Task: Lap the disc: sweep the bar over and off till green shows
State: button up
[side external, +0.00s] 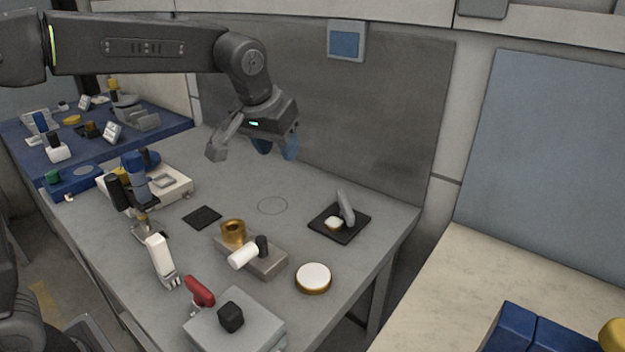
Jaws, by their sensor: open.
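My gripper (254,148) is open and empty, with its grey and blue fingers spread high above the back of the grey bench (237,185). A round disc (313,277) with a white top and a brass-coloured rim lies flat near the bench's front right edge, well apart from the gripper. I cannot tell for sure which thing is the bar. A white cylinder (243,256) with a dark end piece lies on a grey block (268,262), beside a brass ring-shaped piece (233,232). No green shows on the disc.
A black tray (324,231) holds a tilted grey piece (346,208) and a small white one. A black pad (202,217), a red-handled tool (199,291) and a grey box (262,329) are nearby. The bench around a drawn circle (272,205) is clear.

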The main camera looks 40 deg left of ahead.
jog(key=w+d+f+n+g+y, duration=0.1)
jog(key=w+d+f+n, duration=0.25)
jog(key=w, duration=0.55)
jog(key=n+y, duration=0.2)
jog(key=n, duration=0.2)
send_near(347, 204)
jog(key=x, duration=1)
jog(key=shift+f, duration=0.1)
jog(key=shift+g, duration=0.3)
grip_shut()
